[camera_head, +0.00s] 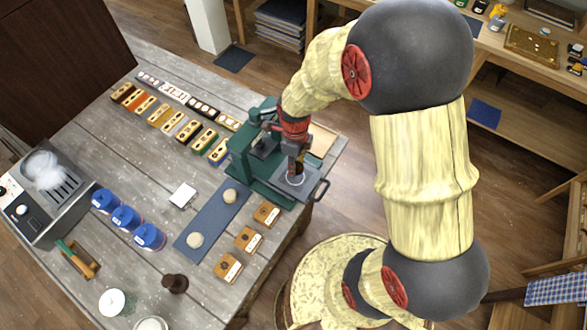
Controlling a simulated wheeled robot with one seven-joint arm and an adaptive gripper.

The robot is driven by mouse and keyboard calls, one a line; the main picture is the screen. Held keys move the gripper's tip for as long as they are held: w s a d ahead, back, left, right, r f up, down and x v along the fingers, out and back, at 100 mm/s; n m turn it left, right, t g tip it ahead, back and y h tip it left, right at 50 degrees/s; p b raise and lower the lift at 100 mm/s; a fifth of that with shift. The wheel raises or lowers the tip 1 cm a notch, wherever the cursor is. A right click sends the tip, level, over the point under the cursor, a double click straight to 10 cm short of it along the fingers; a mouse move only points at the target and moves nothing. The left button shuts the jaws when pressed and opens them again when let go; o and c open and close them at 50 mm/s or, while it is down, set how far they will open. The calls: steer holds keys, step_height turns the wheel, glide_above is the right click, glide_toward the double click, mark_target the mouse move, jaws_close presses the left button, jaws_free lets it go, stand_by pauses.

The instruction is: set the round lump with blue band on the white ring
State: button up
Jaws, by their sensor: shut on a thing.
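My gripper (295,167) points down over the dark plate (308,183) at the near right end of the green press. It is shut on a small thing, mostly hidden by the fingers. I take it to be the round lump with blue band, but its band cannot be made out. The white ring (296,181) shows in part on the plate, right under the fingertips. Whether the held thing touches it cannot be told. Two pale round lumps lie on the blue-grey mat, one at its far end (230,196) and one nearer (195,240); neither shows a clear blue band.
The green press (240,160) stands at the table's right edge, its handle (320,190) jutting out. Wooden blocks (248,239) line the mat's (212,220) right side. Blue jars (126,218) and a steel machine (45,190) stand left.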

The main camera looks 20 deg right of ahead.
steer(key=shift+f, duration=2.5)
steer(key=shift+f, duration=0.15)
steer(key=o, duration=1.1)
steer(key=shift+o, duration=0.4)
